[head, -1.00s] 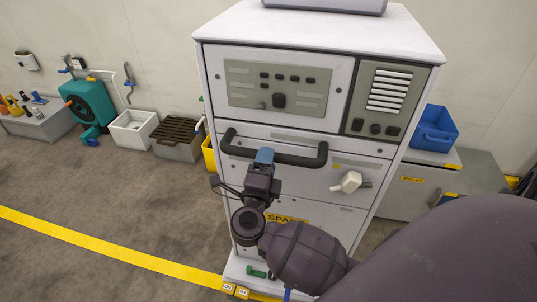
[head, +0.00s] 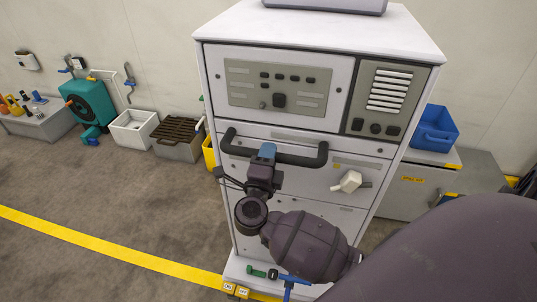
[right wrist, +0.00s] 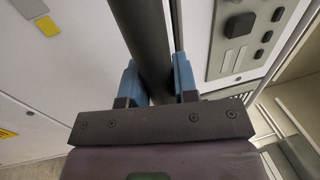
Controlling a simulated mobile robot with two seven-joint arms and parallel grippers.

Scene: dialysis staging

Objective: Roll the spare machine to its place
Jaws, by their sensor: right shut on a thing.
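The spare machine (head: 300,125) is a tall white cabinet with a grey control panel, upright in the middle of the head view. A black bar handle (head: 305,159) crosses its front. My right gripper (head: 266,153) is shut on this handle, left of its middle. In the right wrist view the dark bar (right wrist: 148,45) runs between the two blue fingertips. At the machine's foot are a green pedal (head: 257,272) and a blue pedal (head: 290,281), partly hidden by my right arm. My left gripper is not in view.
A yellow floor line (head: 110,248) runs to the machine's base. Along the wall stand a teal reel (head: 87,103), a white basin (head: 133,128) and a grated box (head: 178,138). A grey cabinet (head: 405,190) with a blue bin (head: 434,129) is at right. Floor at left is clear.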

